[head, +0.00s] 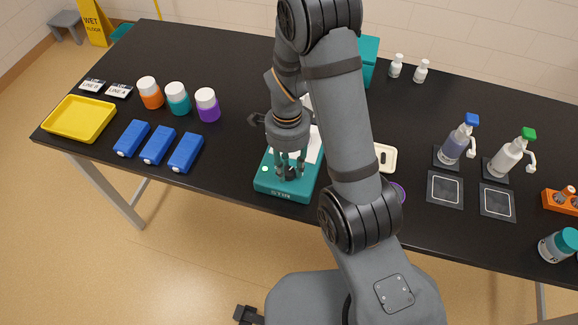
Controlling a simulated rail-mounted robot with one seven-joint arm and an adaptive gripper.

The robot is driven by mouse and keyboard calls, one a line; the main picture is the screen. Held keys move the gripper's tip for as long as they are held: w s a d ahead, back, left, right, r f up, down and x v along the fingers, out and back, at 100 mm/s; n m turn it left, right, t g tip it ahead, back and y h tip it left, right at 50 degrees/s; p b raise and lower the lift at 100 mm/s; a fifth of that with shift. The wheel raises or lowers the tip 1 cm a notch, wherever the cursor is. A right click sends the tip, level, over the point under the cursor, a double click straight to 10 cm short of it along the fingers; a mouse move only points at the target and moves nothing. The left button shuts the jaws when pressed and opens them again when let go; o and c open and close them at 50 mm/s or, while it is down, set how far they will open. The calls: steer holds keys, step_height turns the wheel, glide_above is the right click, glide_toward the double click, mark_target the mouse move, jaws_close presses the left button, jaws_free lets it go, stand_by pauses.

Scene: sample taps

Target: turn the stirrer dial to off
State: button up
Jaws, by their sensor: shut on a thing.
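The stirrer (286,190) is a teal box with a white top and the word STIR on its front edge. It stands near the front edge of the black table. Its small dark dial (291,174) is on the sloping front part, partly hidden between my fingers. My gripper (290,172) points down over the stirrer and is shut on the dial. Which mark the dial points to is too small to tell. My arm hides part of the stirrer's back and right side.
Blue boxes (157,146), a yellow tray (79,119) and capped jars (178,98) stand to the left. Pump bottles (458,141) and dark square pads (445,189) are on the right. Bare table lies left of the stirrer.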

steer(key=shift+w, duration=0.1)
steer(key=c, duration=0.4)
steer(key=shift+n+b, duration=0.3)
steer(key=shift+n, duration=0.1)
steer(key=shift+c, duration=0.2)
steer(key=n+b, duration=0.2)
steer(key=n, duration=0.1)
steer(key=shift+f, duration=0.1)
steer(key=n+b, duration=0.2)
steer(key=n, duration=0.2)
steer(key=shift+w, duration=0.1)
steer(key=n+b, duration=0.1)
steer(key=n, duration=0.4)
steer(key=shift+a+n+t+b, duration=0.1)
steer(key=shift+n+t+b, duration=0.2)
steer(key=shift+n+b, duration=0.1)
steer(key=n, duration=0.4)
steer(key=shift+a+r+b, duration=0.1)
steer(key=shift+r+b, duration=0.1)
steer(key=shift+b, duration=0.1)
steer(key=shift+n, duration=0.3)
